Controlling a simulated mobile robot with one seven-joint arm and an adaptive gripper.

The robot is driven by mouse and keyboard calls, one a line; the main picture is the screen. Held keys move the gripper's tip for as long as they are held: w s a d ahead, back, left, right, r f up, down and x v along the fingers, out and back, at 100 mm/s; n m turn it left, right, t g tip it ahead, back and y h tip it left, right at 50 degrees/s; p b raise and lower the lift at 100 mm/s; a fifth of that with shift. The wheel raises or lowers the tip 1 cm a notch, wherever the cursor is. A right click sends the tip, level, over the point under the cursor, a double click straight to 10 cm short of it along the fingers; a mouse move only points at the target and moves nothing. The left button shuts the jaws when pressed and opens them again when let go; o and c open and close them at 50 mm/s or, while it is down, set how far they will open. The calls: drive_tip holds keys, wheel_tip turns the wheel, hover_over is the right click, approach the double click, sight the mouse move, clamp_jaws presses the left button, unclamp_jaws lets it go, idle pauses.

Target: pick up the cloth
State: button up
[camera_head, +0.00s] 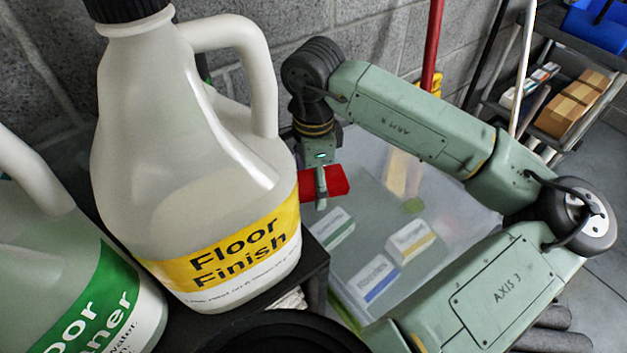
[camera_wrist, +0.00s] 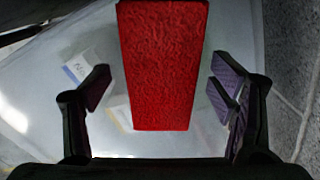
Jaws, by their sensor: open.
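A red folded cloth (camera_head: 338,181) with a crinkled surface lies over the translucent bin in the head view, partly hidden by my gripper (camera_head: 320,190). In the wrist view the cloth (camera_wrist: 165,50) is a long red slab running down from the top edge and ending between my fingers. My gripper (camera_wrist: 161,92) is open, with one finger on each side of the cloth. A gap shows between each finger and the cloth. I cannot tell how high the fingers are above it.
A large Floor Finish jug (camera_head: 195,150) stands close on the left, with a green-labelled jug (camera_head: 90,290) beside it on a dark shelf. The translucent bin (camera_head: 465,205) holds several small boxes. A grey block wall is behind; a cart (camera_head: 555,125) stands at the right.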

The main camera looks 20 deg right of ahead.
drive_tip(key=shift+c, duration=0.5)
drive_tip(key=c, duration=1.3)
drive_tip(key=shift+o, duration=0.2)
drive_tip(key=shift+r+b, duration=0.35)
drive_tip(key=shift+r, duration=0.15)
wheel_tip(320, 180, up, 2)
drive_tip(key=shift+r+b, duration=0.1)
drive_tip(key=shift+b, duration=0.45)
drive_tip(key=s+d+b, duration=0.1)
drive_tip(key=d, duration=0.4)
drive_tip(key=s+d+r+b, duration=0.1)
drive_tip(key=d+b, duration=0.1)
drive_tip(key=d, duration=0.3)
drive_tip(key=s+d+b, duration=0.1)
drive_tip(key=d, duration=0.4)
drive_tip(key=shift+s+d+r+b, duration=0.3)
drive_tip(key=shift+r, duration=0.1)
